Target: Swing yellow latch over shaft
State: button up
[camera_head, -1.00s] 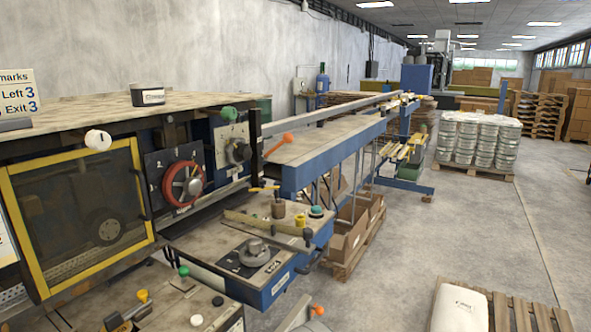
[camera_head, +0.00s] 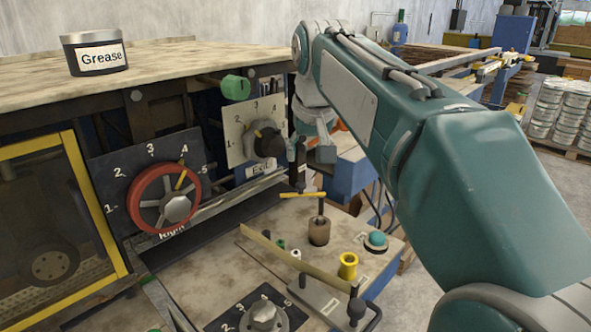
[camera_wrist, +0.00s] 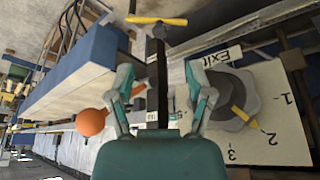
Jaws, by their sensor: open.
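The yellow latch (camera_head: 302,194) is a short bar at the lower end of a dark upright post, above the work table in the head view. In the wrist view the latch (camera_wrist: 157,20) lies crosswise at the top, at the end of the black post (camera_wrist: 153,80). My gripper (camera_head: 312,158) is partly hidden by my arm in the head view. In the wrist view its spread fingers (camera_wrist: 160,92) stand on either side of the post, with the latch beyond the fingertips. Which part is the shaft, I cannot tell; a brown cylinder (camera_head: 319,231) with a thin rod stands below the latch.
An orange ball knob (camera_wrist: 91,122) is beside my left finger in the wrist view. A dial (camera_wrist: 230,100) with a yellow pointer is at the right. The red handwheel (camera_head: 164,196), yellow spool (camera_head: 347,266) and teal button (camera_head: 376,241) are nearby. A grease tin (camera_head: 94,54) stands on top.

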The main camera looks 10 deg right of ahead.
jog(key=w, duration=0.2)
send_over(301, 184)
jog(key=s, duration=0.3)
notch_tip(301, 184, down, 5)
jog(key=x, duration=0.4)
jog(key=shift+w+r, duration=0.2)
jog(key=shift+w, duration=0.05)
jog(key=shift+w+a+f, duration=0.25)
jog(key=shift+f, duration=0.35)
jog(key=shift+d, duration=0.25)
jog(key=c, duration=0.9)
jog(key=shift+a, duration=0.1)
grip_shut()
